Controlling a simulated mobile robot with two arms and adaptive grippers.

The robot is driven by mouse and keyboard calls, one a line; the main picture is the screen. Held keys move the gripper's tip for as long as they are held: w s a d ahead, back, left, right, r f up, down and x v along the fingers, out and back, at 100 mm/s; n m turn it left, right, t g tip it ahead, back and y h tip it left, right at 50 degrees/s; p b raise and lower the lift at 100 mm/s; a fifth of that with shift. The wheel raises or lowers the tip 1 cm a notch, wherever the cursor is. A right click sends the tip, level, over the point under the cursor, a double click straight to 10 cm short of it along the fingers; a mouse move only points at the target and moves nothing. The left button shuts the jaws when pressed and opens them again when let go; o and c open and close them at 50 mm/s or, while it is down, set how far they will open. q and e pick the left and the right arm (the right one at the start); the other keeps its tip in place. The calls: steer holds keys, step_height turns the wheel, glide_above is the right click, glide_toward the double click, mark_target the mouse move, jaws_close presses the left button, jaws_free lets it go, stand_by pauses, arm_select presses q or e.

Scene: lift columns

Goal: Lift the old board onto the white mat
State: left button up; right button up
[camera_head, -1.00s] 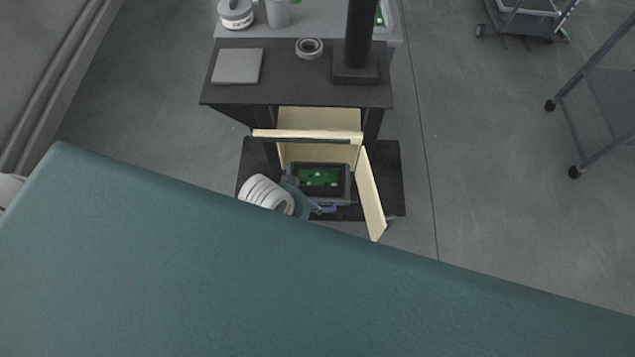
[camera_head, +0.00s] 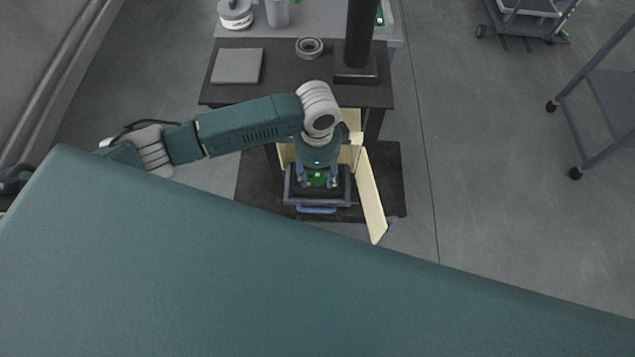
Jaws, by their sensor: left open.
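The old board (camera_head: 316,174), a small green circuit board, lies in a dark open tray (camera_head: 348,190) at the low front of the black column housing. My left arm comes in from the left and bends down over it. My left gripper (camera_head: 318,182) points down with its fingers apart at the board, partly hiding it. I cannot tell whether the fingertips touch the board. A flat light grey square (camera_head: 237,66) on the dark top is the only mat-like thing I see. My right gripper is not in view.
A cream door panel (camera_head: 371,195) stands open right of the tray. A blue handle (camera_head: 316,210) is on the tray's front. A tape roll (camera_head: 309,47) and a black post (camera_head: 358,40) stand on the dark top. A trolley is at the right.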

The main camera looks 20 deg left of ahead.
mark_target(317, 191)
arm_select(q)
step_height(317, 191, down, 10)
steer(key=shift+w+p, duration=0.1)
steer(key=shift+p, duration=0.2)
steer(key=c, duration=1.1)
jaws_close()
steer(key=shift+r, duration=0.1)
step_height(317, 191, up, 10)
steer(key=shift+r, duration=0.15)
